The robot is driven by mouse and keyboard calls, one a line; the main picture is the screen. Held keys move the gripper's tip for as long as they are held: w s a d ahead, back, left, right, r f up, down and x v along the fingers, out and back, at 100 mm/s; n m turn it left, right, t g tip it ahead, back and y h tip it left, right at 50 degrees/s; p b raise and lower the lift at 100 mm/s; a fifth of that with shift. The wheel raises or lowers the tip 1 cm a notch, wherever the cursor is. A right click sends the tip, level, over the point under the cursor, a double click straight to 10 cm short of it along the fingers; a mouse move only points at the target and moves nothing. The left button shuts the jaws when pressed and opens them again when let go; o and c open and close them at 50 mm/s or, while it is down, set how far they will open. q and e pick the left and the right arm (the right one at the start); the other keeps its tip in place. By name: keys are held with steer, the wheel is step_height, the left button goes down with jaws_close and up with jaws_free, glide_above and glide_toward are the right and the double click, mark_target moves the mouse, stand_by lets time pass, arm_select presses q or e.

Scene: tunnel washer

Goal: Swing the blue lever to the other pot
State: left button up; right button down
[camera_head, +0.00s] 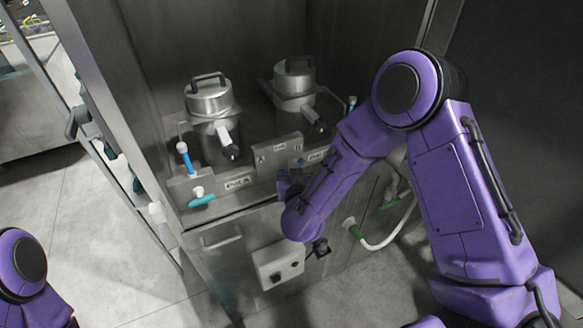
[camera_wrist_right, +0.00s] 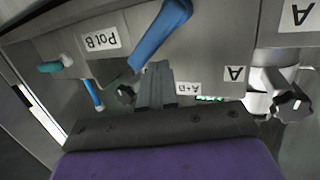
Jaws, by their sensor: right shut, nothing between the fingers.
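The blue lever (camera_wrist_right: 160,36) shows large in the right wrist view, slanting from the top down to the left, with its lower end close to my fingertips. In the head view only small blue parts show by my right gripper (camera_head: 290,184), at the front panel between the two pots. My right gripper (camera_wrist_right: 156,82) is shut and empty beside the lever; I cannot tell whether they touch. The left pot (camera_head: 209,98) stands behind the "Pot A" label, and the right pot (camera_head: 296,80) behind the one my arm partly covers. My left gripper is out of view.
A slim blue handle (camera_head: 184,157) and a teal handle (camera_head: 202,201) sit at the Pot A side. The "Pot B" label (camera_wrist_right: 101,40) shows in the wrist view. A control box (camera_head: 279,268) juts from the cabinet front. Open floor lies to the left.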

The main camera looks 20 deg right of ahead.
steer(key=shift+d+r+p, duration=0.1)
steer(key=shift+r+p, duration=0.2)
steer(key=p+v, duration=0.1)
steer(key=v, duration=0.9)
steer(key=shift+f, duration=0.1)
